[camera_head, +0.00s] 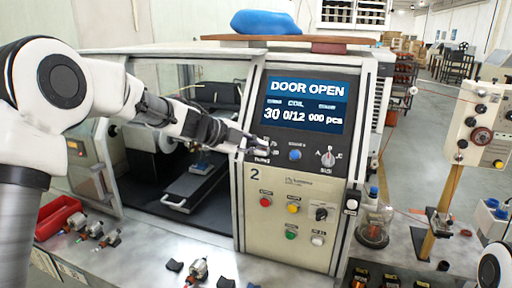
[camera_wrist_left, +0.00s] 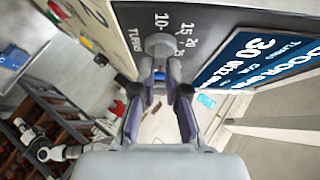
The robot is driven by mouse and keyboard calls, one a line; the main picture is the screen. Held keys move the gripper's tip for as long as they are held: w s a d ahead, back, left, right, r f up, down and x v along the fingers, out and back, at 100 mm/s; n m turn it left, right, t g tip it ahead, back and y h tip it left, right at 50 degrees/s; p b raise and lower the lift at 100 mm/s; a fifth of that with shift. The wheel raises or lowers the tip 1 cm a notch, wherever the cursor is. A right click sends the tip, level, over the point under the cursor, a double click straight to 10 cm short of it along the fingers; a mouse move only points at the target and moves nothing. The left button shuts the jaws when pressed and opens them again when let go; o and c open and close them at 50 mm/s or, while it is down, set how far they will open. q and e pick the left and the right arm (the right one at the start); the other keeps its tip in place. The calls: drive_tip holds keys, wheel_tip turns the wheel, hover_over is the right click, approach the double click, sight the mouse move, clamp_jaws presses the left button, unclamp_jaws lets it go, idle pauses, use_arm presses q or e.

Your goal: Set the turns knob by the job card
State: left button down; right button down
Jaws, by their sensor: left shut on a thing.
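My left gripper (camera_head: 258,146) reaches from the left to the control panel (camera_head: 292,215), at the upper left controls below the screen. In the left wrist view the left gripper (camera_wrist_left: 160,80) is shut on the grey round turns knob (camera_wrist_left: 161,45). A scale with marks such as 10, 15 and 20 runs around the knob, with the word TURNS beside it; the pointer cannot be made out. The screen (camera_head: 307,103) reads DOOR OPEN, COIL, 30, 0/12 and 000 pcs. I cannot make out a job card. My right gripper is not in view.
A blue button (camera_head: 295,155) and a selector knob (camera_head: 327,158) sit right of the gripper. The winding machine's open bay (camera_head: 190,190) is to the left. Small armatures (camera_head: 198,268) and a red bin (camera_head: 58,216) lie on the bench. A glass jar (camera_head: 373,228) stands at right.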

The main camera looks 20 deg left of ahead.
use_arm(q)
drive_tip(key=shift+f, duration=0.2)
drive_tip(key=c, duration=1.2)
unclamp_jaws()
drive_tip(key=shift+w+d+f, duration=0.15)
drive_tip(key=shift+w, duration=0.3)
drive_tip(key=v, duration=1.2)
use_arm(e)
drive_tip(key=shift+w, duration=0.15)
use_arm(q)
drive_tip(key=shift+w, duration=0.1)
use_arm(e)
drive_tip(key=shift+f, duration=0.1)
